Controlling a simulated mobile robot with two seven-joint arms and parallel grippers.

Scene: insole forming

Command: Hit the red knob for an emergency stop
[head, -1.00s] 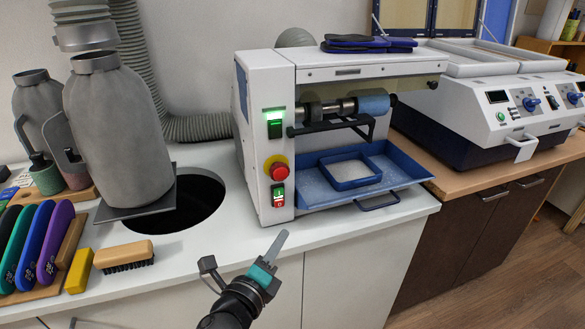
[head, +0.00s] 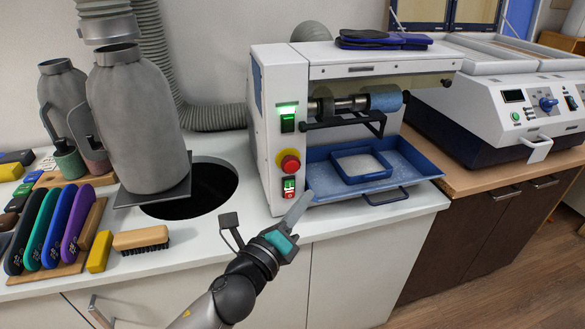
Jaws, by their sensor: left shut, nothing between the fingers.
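The red knob (head: 290,164) is a round red button on a yellow ring on the front left panel of the white grinding machine (head: 283,70). A lit green switch (head: 287,120) sits above it, and a small green and red switch (head: 289,190) sits below it. My left gripper (head: 297,208) is shut and empty. Its tip is in front of the machine's lower panel, below and slightly right of the knob, apart from it in the picture. My right gripper does not show.
A blue tray (head: 427,167) with a handle juts out on the machine's right. A round hole (head: 222,188) and a grey bottle-like vessel (head: 135,120) are left of the machine. A brush (head: 141,238), a yellow block (head: 99,252) and several coloured insoles (head: 50,222) lie further left.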

